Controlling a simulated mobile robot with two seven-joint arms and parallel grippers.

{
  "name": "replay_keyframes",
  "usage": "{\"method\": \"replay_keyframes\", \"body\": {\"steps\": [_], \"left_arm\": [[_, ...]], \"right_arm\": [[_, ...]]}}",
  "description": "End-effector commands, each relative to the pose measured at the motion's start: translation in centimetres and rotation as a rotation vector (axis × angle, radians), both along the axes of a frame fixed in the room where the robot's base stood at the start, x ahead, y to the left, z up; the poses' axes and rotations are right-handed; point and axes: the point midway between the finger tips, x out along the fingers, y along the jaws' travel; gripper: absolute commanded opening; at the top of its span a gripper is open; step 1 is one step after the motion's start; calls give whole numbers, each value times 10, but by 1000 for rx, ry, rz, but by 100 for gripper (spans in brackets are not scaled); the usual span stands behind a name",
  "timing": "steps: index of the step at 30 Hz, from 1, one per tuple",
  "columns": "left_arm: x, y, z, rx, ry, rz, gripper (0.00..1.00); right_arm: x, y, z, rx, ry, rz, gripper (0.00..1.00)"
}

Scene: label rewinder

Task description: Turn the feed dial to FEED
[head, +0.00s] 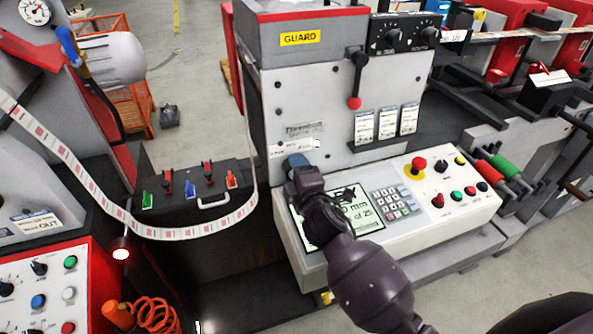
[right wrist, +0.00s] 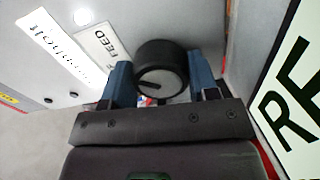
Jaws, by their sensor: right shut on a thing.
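The feed dial (right wrist: 160,60) is a round black knob on the grey machine face, seen in the right wrist view. In the head view my right gripper (head: 294,162) is at the lower left of the upright panel and hides the dial.
A white console (head: 458,212) with a screen (head: 318,211), keypad (head: 392,202) and red stop button (head: 419,165) sits just right of and below my gripper. A lever with a red knob (head: 354,103) hangs above. A printed label web (head: 160,234) loops at the left.

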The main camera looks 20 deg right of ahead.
Motion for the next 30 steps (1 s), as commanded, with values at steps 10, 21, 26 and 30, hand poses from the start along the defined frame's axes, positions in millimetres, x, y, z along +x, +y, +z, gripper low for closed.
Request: {"method": "replay_keyframes", "body": {"steps": [10,21,26,30], "left_arm": [[-5,1,-3,1,9,3,43],[-4,1,-2,0,8,2,43],[-3,0,-1,0,5,2,43],[-1,0,-1,0,1,0,43]], "right_arm": [[0,0,0,7,1,0,31],[0,0,0,4,1,0,80],[-4,0,-1,4,2,0,80],[-20,-1,-1,4,2,0,80]]}}
